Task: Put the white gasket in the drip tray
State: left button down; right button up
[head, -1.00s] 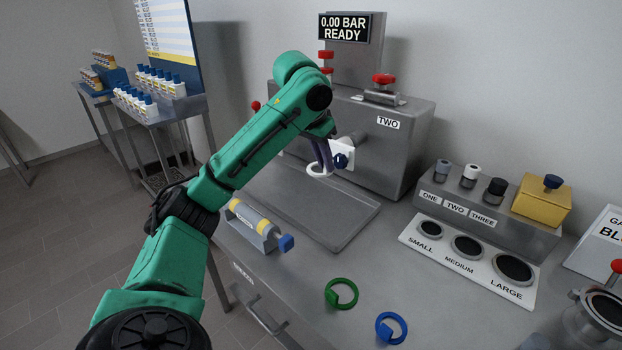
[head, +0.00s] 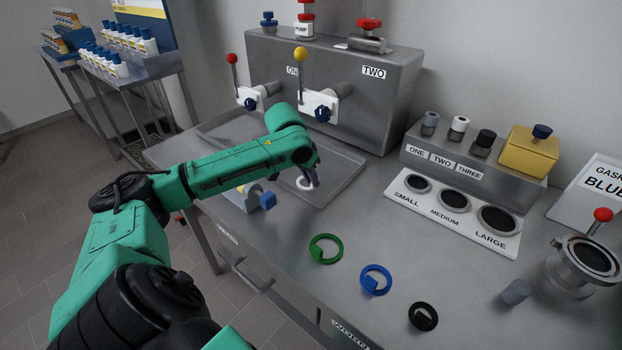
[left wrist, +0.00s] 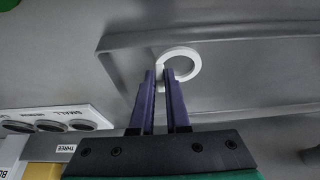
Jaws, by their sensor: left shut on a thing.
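The white gasket (head: 302,185) is a small ring with a tab. My left gripper (head: 311,176) is shut on it, pointing down over the front part of the drip tray (head: 340,178). The drip tray is a shallow grey metal tray below the valves. In the left wrist view the gasket (left wrist: 187,62) sits between the purple fingertips (left wrist: 164,78), with the tray's rim (left wrist: 112,42) around it. I cannot tell whether the gasket touches the tray floor. My arm hides part of the tray. My right gripper is not in view.
Green (head: 324,249), blue (head: 376,280) and black (head: 423,317) rings lie on the bench's front part. A holder with a blue-capped cylinder (head: 267,200) stands left of the tray. A labelled size board (head: 455,213) lies right. Two valve levers rise behind.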

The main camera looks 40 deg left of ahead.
pick_arm(q)
jog(key=c, duration=0.9)
grip_release()
jog(key=shift+r, duration=0.1)
jog(key=b+v, duration=0.1)
jog(key=v, duration=1.1)
jog(key=shift+w, duration=0.1)
